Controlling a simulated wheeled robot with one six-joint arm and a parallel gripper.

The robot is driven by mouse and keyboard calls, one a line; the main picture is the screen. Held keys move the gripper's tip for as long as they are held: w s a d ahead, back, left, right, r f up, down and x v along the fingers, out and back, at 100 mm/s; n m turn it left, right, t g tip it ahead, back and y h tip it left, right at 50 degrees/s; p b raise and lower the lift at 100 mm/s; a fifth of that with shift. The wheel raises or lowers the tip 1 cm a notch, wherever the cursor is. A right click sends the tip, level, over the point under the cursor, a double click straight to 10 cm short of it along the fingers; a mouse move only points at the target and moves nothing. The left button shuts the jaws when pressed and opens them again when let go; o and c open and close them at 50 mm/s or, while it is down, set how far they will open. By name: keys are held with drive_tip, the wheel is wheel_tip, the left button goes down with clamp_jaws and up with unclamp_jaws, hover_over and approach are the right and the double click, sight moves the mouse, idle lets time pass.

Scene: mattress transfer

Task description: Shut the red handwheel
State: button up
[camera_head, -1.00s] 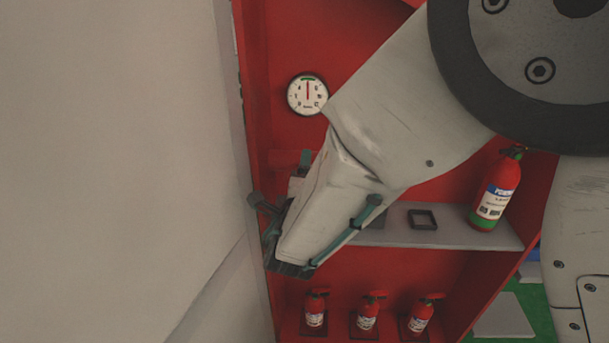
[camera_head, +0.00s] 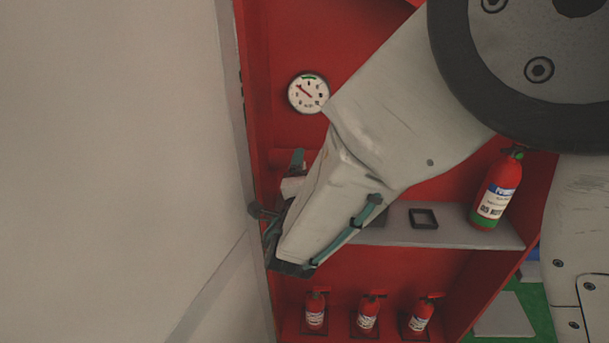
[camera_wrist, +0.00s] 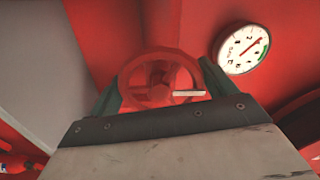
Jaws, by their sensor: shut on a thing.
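The red handwheel (camera_wrist: 157,92) shows in the wrist view, straight ahead of my gripper, with the teal fingers on either side of it. My gripper (camera_wrist: 160,84) is shut on the handwheel. In the head view my gripper (camera_head: 275,215) reaches into the left side of the red cabinet, and my arm hides the handwheel there. A round white gauge (camera_head: 309,94) is on the cabinet's back wall above my gripper. Its red needle points to the upper left in the head view. The gauge also shows at the upper right of the wrist view (camera_wrist: 241,49).
The red cabinet (camera_head: 420,262) has a grey shelf (camera_head: 465,236) with a fire extinguisher (camera_head: 497,187) and an empty dark square holder (camera_head: 423,218). Three small extinguishers (camera_head: 367,313) stand below. A pale wall or panel (camera_head: 110,160) fills the left side.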

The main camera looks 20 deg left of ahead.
drive_tip(key=shift+f, duration=0.1)
drive_tip(key=o, duration=0.9)
drive_tip(key=shift+c, duration=0.2)
drive_tip(key=v, duration=0.8)
drive_tip(key=shift+a, duration=0.1)
